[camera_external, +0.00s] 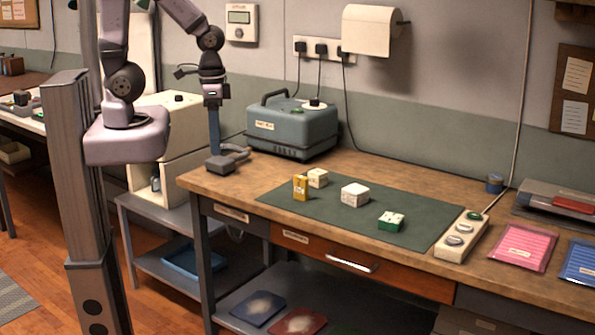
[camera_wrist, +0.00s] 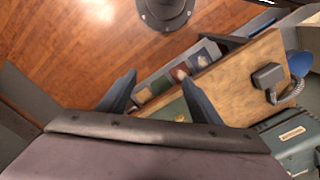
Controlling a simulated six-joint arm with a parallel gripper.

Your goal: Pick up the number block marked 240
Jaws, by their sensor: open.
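Four small blocks stand on the green mat (camera_external: 285,203) on the workbench in the external view: a yellow one (camera_external: 300,188), a cream one (camera_external: 318,178) just behind it, a white one (camera_external: 355,194) near the middle, and a green one with a pale top (camera_external: 391,222) at the right. Their markings are too small to read, so I cannot tell which is 240. My gripper (camera_external: 213,118) hangs above the bench's left end, left of and away from the blocks. In the wrist view my gripper (camera_wrist: 162,92) has its fingers spread, empty.
A grey device (camera_external: 224,162) with a cable sits at the bench's left end, below my gripper. A teal case (camera_external: 292,130) stands at the back. Room around the blocks is mostly clear.

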